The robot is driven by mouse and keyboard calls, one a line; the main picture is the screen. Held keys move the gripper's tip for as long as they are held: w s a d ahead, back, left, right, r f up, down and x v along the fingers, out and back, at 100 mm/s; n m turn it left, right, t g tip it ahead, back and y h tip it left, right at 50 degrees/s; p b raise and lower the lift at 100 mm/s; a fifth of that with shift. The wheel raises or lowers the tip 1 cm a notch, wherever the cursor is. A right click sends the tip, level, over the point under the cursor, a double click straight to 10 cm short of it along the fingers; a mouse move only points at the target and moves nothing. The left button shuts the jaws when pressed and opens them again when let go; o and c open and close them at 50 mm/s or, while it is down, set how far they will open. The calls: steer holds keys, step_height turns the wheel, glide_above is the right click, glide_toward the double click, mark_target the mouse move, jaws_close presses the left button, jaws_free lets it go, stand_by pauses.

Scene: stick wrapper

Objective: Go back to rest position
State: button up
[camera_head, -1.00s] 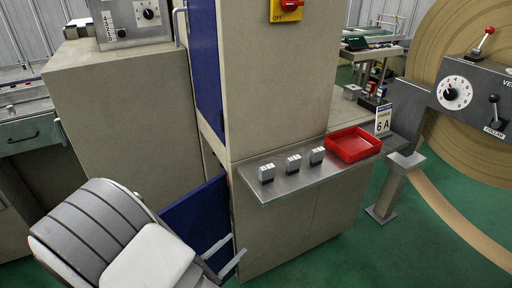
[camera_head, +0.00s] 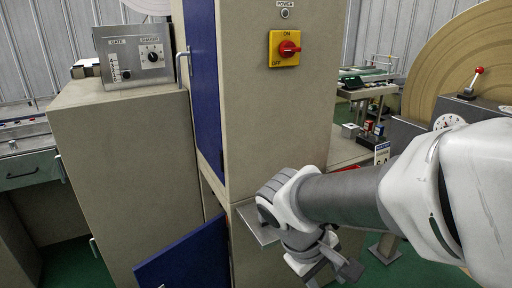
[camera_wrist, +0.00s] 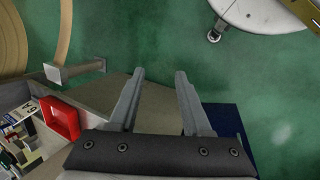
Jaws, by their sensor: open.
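My gripper (camera_wrist: 160,95) shows in the wrist view with its two fingers spread apart and nothing between them. It points down toward the green floor. In the head view my arm reaches in from the right, and my gripper (camera_head: 335,268) hangs low in front of the beige cabinet (camera_head: 275,125), partly hidden by the wrist. The metal shelf (camera_head: 255,225) on the cabinet is mostly hidden behind my arm.
A red tray (camera_wrist: 62,118) shows at the left of the wrist view. A blue door (camera_head: 190,258) stands open low on the cabinet. A yellow switch plate (camera_head: 276,56) with a red knob is above. A control box (camera_head: 130,58) stands at left.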

steer(key=s+r+m+t+y+p, duration=0.2)
steer(key=r+p, duration=0.5)
steer(key=r, duration=0.4)
steer(key=s+d+r+m+t+y+p, duration=0.1)
steer(key=r+m+p, duration=0.3)
steer(key=r, duration=0.6)
steer(key=s+t+y+p, duration=0.1)
steer(key=p, duration=0.1)
steer(key=shift+r+t+y+p, duration=0.35)
steer(key=shift+r+t+y, duration=0.05)
steer(key=shift+f, duration=0.1)
